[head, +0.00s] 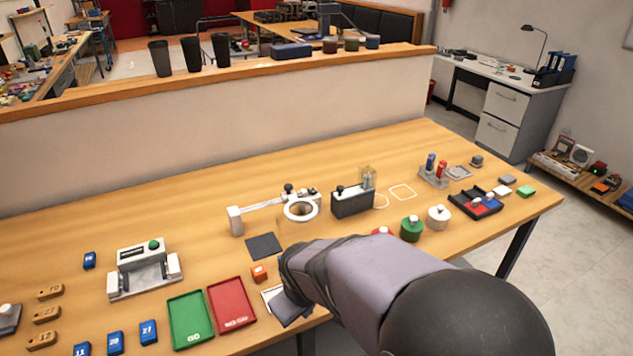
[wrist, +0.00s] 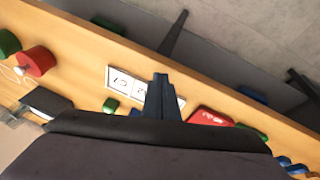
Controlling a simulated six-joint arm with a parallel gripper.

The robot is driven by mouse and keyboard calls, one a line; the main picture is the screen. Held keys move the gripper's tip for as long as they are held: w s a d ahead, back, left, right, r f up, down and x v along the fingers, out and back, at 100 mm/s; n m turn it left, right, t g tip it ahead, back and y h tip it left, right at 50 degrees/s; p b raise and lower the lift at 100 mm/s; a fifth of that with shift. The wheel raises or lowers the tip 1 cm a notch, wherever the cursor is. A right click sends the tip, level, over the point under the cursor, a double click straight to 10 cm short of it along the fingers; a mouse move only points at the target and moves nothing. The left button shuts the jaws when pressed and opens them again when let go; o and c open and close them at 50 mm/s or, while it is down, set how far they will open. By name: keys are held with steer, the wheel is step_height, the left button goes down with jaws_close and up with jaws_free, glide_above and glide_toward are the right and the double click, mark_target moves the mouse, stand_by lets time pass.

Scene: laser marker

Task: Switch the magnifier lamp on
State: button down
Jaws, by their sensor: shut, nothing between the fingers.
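The magnifier lamp (head: 300,209) stands mid-table in the head view. I cannot pick the lamp out in the wrist view. My gripper (wrist: 161,80) is shut and empty in the wrist view, over the table near a white card with figures (wrist: 130,84). In the head view my arm reaches in from the lower right, nearer the front edge than the lamp, and largely hides the gripper.
Green (head: 190,318) and red (head: 231,303) trays lie at front left. A low wall (head: 200,150) runs behind the table.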

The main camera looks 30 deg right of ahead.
steer(key=w+d+r+m+t+p, duration=0.1)
steer(key=w+d+r+t+p, duration=0.1)
steer(key=w+d+r+t, duration=0.3)
steer(key=w+d+r+m+t+y+p, duration=0.1)
steer(key=w+d+r+t, duration=0.3)
steer(key=w+d, duration=0.9)
steer(key=shift+w+r+m+t+y+p, duration=0.35)
steer(key=shift+w+r, duration=1.1)
steer(key=shift+w, duration=1.05)
steer(key=shift+w, duration=0.1)
steer(key=p, duration=0.2)
glide_above(312, 191)
steer(key=s, duration=0.2)
step_height(312, 191, down, 4)
steer(key=shift+s+d+f, duration=0.1)
steer(key=shift+s+f, duration=0.15)
steer(key=shift+f, duration=0.75)
steer(key=shift+s+f, duration=0.25)
steer(key=shift+f, duration=0.7)
steer(key=shift+f, duration=0.1)
